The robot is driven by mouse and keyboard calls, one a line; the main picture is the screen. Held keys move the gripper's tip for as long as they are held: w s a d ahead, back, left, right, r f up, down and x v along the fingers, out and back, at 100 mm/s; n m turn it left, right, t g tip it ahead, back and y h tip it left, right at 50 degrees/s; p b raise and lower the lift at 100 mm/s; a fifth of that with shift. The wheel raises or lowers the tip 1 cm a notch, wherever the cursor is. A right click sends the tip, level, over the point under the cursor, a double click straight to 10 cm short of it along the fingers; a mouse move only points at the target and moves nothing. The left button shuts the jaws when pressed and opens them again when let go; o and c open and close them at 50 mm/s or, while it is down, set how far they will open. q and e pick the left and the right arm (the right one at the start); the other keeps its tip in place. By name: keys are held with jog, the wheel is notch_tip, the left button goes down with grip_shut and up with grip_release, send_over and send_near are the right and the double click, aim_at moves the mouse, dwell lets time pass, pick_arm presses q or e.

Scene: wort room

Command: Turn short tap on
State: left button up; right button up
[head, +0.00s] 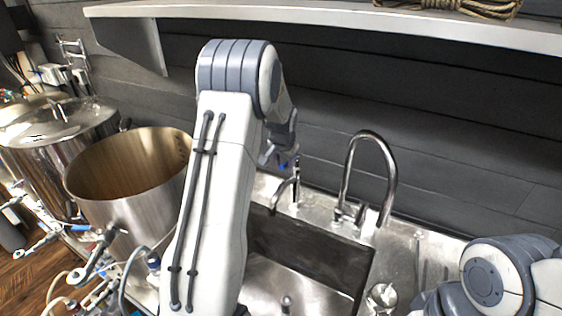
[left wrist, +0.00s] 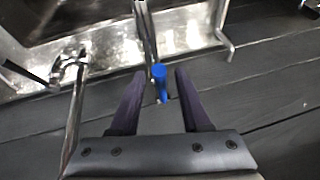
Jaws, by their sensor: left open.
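The short tap (head: 296,190) is a slim chrome spout behind the sink, left of the tall tap. Its small blue handle (head: 284,165) shows just below my left gripper (head: 278,156). In the left wrist view, the blue handle (left wrist: 159,74) sits between the two dark fingertips of my left gripper (left wrist: 160,80), with a gap on both sides. The left gripper is open and holds nothing. The chrome body of the short tap (left wrist: 147,35) runs away above the handle there. My left arm covers part of the sink in the head view. My right gripper does not show.
The tall chrome tap (head: 388,170) stands close on the right; its pipe (left wrist: 73,120) passes left of the fingers in the wrist view. The steel sink (head: 310,262) lies below. A large open pot (head: 125,205) stands left. A shelf (head: 330,14) overhangs the dark plank wall.

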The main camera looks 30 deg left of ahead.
pick_arm(q)
grip_shut()
dwell(1.3)
